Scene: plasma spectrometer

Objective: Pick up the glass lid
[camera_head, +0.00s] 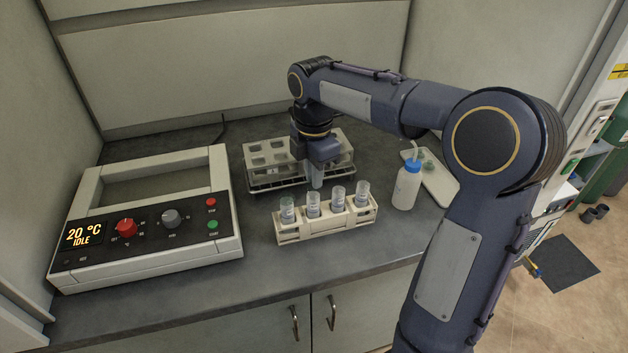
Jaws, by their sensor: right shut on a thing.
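My right gripper (317,180) points down over the worktop, between the clear rack at the back and the pale rack in front. It is shut on a small pale grey, tube-like piece, which is mostly hidden by the fingers; I cannot tell for sure what it is. No glass lid can be made out with certainty. Small round greenish glassy pieces (428,164) lie on a white tray (441,186) at the right, partly behind my right arm and the bottle. My left gripper is not in view.
A pale rack (327,225) holds several clear tubes. A clear rack with square openings (266,176) stands behind it. A wash bottle (406,186) stands right. A heating block (150,262) reading 20 °C IDLE, with an empty opening, stands left. The front worktop is clear.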

